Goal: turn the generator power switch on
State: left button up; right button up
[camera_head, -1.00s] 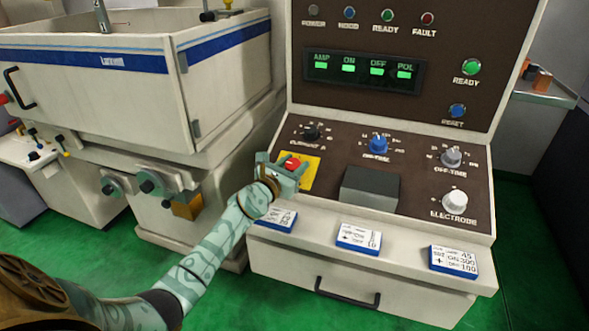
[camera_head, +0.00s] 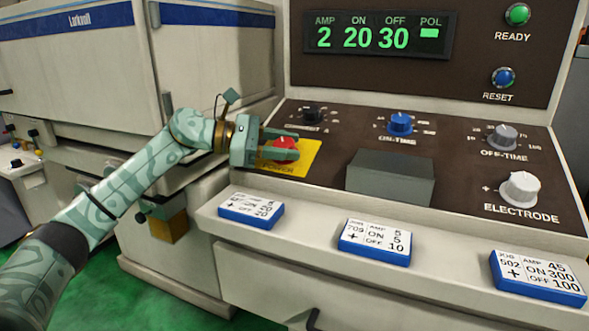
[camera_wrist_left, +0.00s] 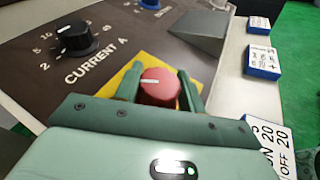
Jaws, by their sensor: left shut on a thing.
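The red power switch (camera_head: 286,148) is a round knob on a yellow plate (camera_head: 305,160) at the left of the generator's sloped panel. My left gripper (camera_head: 290,146) reaches in from the left and is shut on the knob, one finger on each side. In the left wrist view the knob (camera_wrist_left: 159,88) sits between the fingers, its white pointer line (camera_wrist_left: 150,80) lying nearly level across its top. The generator display (camera_head: 378,36) is lit and reads AMP 2, ON 20, OFF 30, with a green block under POL. My right gripper is not in view.
Black current knob (camera_head: 313,114), blue on-time knob (camera_head: 400,123), off-time knob (camera_head: 503,138) and electrode knob (camera_head: 519,189) share the panel with a raised grey block (camera_head: 391,177). Blue-edged cards, including the middle one (camera_head: 375,242), lie on the front ledge.

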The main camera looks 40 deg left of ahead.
pick_arm(q)
jog(key=m+g+h+b, duration=0.1)
jog(key=m+g, duration=0.2)
jog(key=shift+w+f, duration=0.1)
jog(key=m+g+b, duration=0.1)
jog(key=m+g, duration=0.1)
jog(key=g, duration=0.1)
jog(key=shift+h+b, duration=0.3)
jog(key=shift+m+g+b, duration=0.3)
jog(key=shift+m+g, duration=0.6)
jog(key=shift+g, duration=0.1)
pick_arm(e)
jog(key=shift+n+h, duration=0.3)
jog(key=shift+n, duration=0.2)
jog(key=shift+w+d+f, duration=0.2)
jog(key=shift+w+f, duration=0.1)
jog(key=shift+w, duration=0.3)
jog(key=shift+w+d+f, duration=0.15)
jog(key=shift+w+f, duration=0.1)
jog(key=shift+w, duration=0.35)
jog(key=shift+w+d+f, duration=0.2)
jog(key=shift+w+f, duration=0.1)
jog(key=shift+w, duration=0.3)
pick_arm(q)
jog(key=o, duration=1)
jog(key=shift+c, duration=0.2)
